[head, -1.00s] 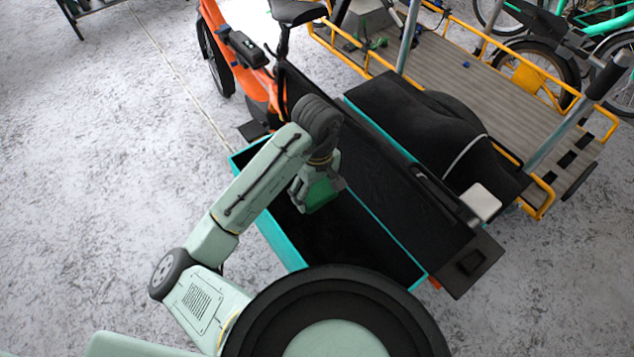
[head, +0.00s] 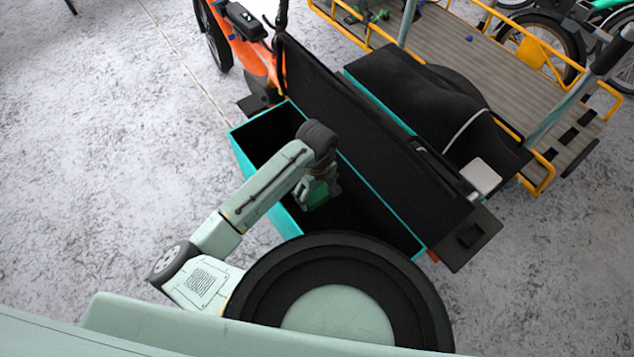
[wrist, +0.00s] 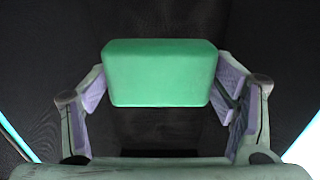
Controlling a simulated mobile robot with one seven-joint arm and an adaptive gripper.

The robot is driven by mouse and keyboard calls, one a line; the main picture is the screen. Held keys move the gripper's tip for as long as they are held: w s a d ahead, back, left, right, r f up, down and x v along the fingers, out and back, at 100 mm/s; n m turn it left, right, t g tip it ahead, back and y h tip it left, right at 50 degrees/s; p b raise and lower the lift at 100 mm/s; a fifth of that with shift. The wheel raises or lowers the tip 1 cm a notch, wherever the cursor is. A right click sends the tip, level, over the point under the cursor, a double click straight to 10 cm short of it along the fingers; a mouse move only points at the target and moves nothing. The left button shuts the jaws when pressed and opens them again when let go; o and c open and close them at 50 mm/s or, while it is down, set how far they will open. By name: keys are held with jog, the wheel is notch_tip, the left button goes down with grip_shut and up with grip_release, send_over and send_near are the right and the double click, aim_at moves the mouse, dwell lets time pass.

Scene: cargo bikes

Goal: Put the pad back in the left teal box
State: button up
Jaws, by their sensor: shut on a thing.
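The green pad (wrist: 160,72) is a rounded block held between the two fingers of my gripper (wrist: 160,92). In the head view the pad (head: 319,196) shows only partly below my wrist, and my gripper (head: 320,188) is over or inside the near teal-edged box (head: 264,192), about midway along it. This box is long, open-topped and dark inside. In the wrist view dark walls and a dark floor surround the pad, with teal edges at the lower corners. I cannot tell whether the pad touches the floor.
A black upright panel (head: 365,130) runs along the box's far side. Beyond it lie a black padded cover (head: 415,95) and a yellow-railed cargo deck (head: 480,75). An orange bike frame (head: 243,45) stands at the box's far end. The floor at left is clear.

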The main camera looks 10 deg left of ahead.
notch_tip(320, 180, down, 9)
jog(key=b, duration=0.7)
jog(key=shift+r, duration=0.1)
jog(key=o, duration=1.1)
jog(key=shift+c, duration=0.2)
jog(key=shift+r, duration=0.1)
notch_tip(320, 180, up, 12)
jog(key=shift+f, duration=0.1)
